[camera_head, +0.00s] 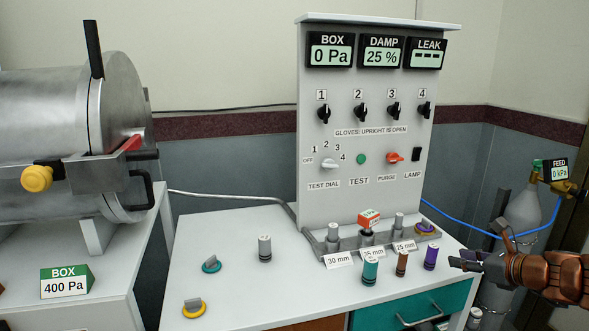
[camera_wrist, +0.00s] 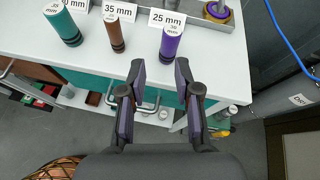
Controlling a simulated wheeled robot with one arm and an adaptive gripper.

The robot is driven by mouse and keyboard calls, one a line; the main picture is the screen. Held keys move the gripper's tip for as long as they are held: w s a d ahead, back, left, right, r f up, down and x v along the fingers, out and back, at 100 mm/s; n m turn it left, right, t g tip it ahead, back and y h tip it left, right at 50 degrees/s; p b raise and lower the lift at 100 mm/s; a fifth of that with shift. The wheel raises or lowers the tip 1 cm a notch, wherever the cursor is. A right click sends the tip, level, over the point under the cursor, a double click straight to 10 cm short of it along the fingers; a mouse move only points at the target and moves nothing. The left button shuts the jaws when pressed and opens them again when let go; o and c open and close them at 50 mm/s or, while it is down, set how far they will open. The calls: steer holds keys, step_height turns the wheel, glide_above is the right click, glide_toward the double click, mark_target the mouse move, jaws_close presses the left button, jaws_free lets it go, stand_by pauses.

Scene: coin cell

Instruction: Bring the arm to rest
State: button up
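My copper-coloured arm (camera_head: 550,275) reaches in from the right edge of the head view. My gripper (camera_head: 458,263) is at the right front of the white table, near its edge. In the wrist view my gripper (camera_wrist: 160,75) has its two dark fingers apart, with nothing between them. The fingertips show just in front of the table edge, below the purple cylinder (camera_wrist: 172,42). The cylinder looks apart from the fingers.
The white table (camera_head: 225,240) carries a control panel (camera_head: 365,190), a teal cylinder (camera_head: 370,271), a brown cylinder (camera_head: 402,263) and a grey cylinder (camera_head: 264,249). A gas bottle (camera_head: 522,213) with a blue hose (camera_head: 470,228) stands behind my arm. A steel chamber (camera_head: 70,120) is at left.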

steer(key=s+a+n+g+y, duration=0.1)
steer(key=s+a+n+g, duration=0.1)
steer(key=a+n, duration=0.35)
steer(key=s+a+f+n+g+y, duration=0.1)
steer(key=s+a+n+g, duration=0.15)
steer(key=a, duration=0.65)
steer(key=s+a+n+g+y, duration=0.1)
steer(key=s+a+n+g, duration=0.15)
steer(key=a, duration=0.45)
steer(key=s+a+f+n+g+h, duration=0.1)
steer(key=s+a+f+n+g, duration=0.2)
steer(key=s+a+n, duration=0.55)
steer(key=s+d+f+n+g+h, duration=0.15)
steer(key=s+n, duration=0.25)
steer(key=s, duration=0.4)
steer(key=s+d+f+n+g+h, duration=0.1)
steer(key=s+d+n+g+h, duration=0.2)
steer(key=s, duration=0.4)
steer(key=s+d+f+n+g+h, duration=0.15)
steer(key=s+n, duration=0.25)
steer(key=s, duration=0.4)
step_height(320, 180, up, 15)
steer(key=w+t+p, duration=0.1)
steer(key=t+p, duration=0.1)
steer(key=p, duration=1.2)
steer(key=shift+w+h, duration=0.3)
